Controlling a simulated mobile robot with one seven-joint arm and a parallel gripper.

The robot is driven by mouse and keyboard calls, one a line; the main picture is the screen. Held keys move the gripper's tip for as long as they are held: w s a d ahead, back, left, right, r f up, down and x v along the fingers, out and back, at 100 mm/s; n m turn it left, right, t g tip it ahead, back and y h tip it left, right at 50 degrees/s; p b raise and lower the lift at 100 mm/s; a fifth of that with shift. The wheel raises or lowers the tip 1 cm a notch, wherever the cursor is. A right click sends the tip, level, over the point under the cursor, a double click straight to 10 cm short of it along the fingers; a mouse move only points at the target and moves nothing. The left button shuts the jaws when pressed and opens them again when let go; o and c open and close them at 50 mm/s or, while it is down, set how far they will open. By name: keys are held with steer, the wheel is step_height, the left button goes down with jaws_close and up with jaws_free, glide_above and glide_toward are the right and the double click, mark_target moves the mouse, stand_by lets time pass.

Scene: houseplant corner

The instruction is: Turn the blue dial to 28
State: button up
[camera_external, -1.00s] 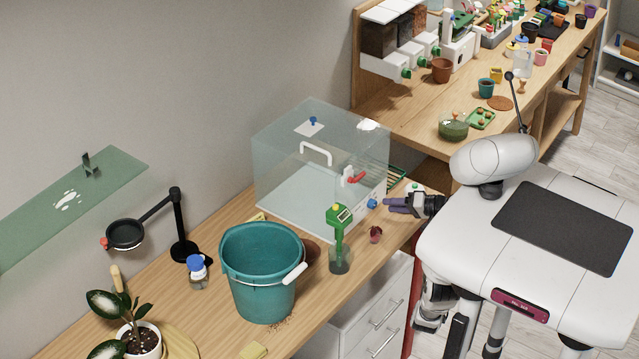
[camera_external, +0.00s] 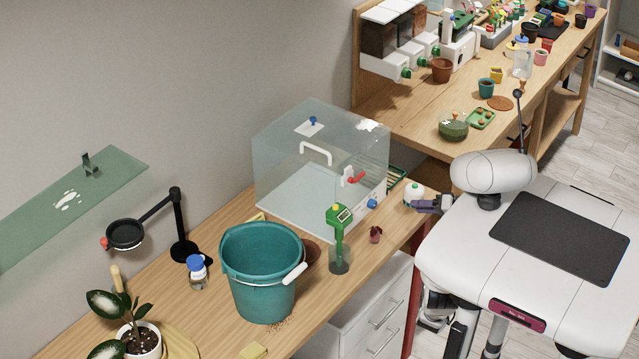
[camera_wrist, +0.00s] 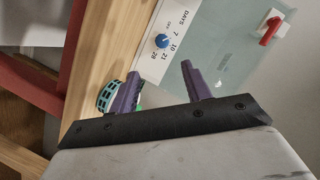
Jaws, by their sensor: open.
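The blue dial (camera_external: 371,203) sits low on the front of a clear case (camera_external: 300,185). In the wrist view the dial (camera_wrist: 161,41) shows beside a printed scale with DAYS, 7, 10, 21 and 28 around it. The picture is too small to tell which number its pointer faces. My gripper (camera_external: 420,205) is to the right of the dial, apart from it. In the wrist view my gripper's two purple fingers (camera_wrist: 160,80) are spread with nothing between them, and the dial lies beyond their tips.
A red-handled latch (camera_external: 355,178) is above the dial; its red handle also shows in the wrist view (camera_wrist: 270,30). A white and green round item (camera_external: 413,192) stands close to my gripper. A green meter (camera_external: 338,225), a dark red item (camera_external: 376,234) and a teal bucket (camera_external: 262,275) stand nearby.

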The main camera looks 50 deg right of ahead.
steer(key=w+a+f+n+h+b, duration=0.1)
steer(key=a+f+n+h+b, duration=0.15)
steer(key=a+n+h, duration=0.35)
steer(key=n+h+b, duration=0.3)
steer(key=n, duration=0.5)
glide_toward(375, 205)
steer(key=shift+g, duration=0.3)
steer(key=p+x, duration=0.2)
steer(key=x, duration=0.6)
steer(key=shift+w+a+r, duration=0.1)
steer(key=shift+w, duration=0.05)
steer(key=c, duration=1)
steer(key=shift+r+m, duration=0.1)
steer(key=shift+m, duration=0.2)
